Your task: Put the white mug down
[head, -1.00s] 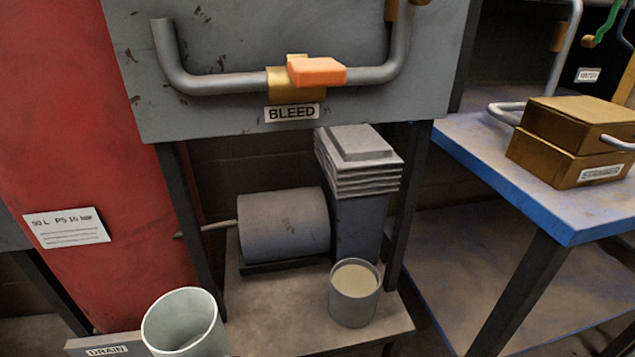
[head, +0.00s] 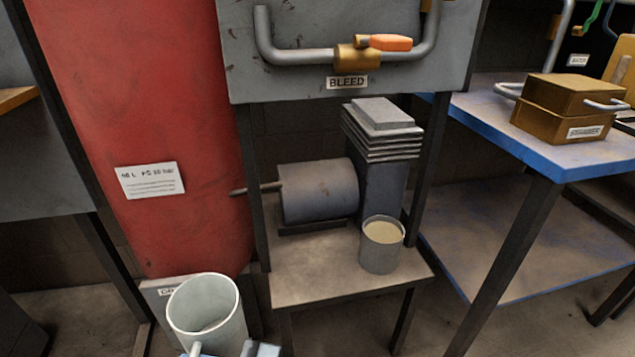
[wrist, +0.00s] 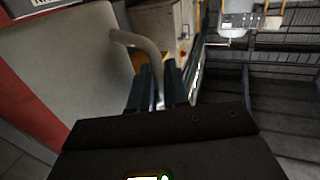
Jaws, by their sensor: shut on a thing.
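The white mug (head: 206,312) is at the bottom of the head view, its open rim facing up and slightly tilted in the picture. In the wrist view the mug (wrist: 70,75) fills the left side, and its handle runs down between my fingers. My gripper (wrist: 158,82) is shut on that handle. In the head view my gripper is mostly cut off by the lower edge. The mug's base is hidden, so I cannot tell from the picture whether it touches anything.
A grey can (head: 381,246) with beige contents stands on a low stand (head: 310,270) beside a compressor (head: 318,190). A red tank (head: 150,110) is behind the mug. A blue-edged table (head: 500,135) at right carries brown boxes (head: 570,108). A labelled box (head: 160,290) is partly behind the mug.

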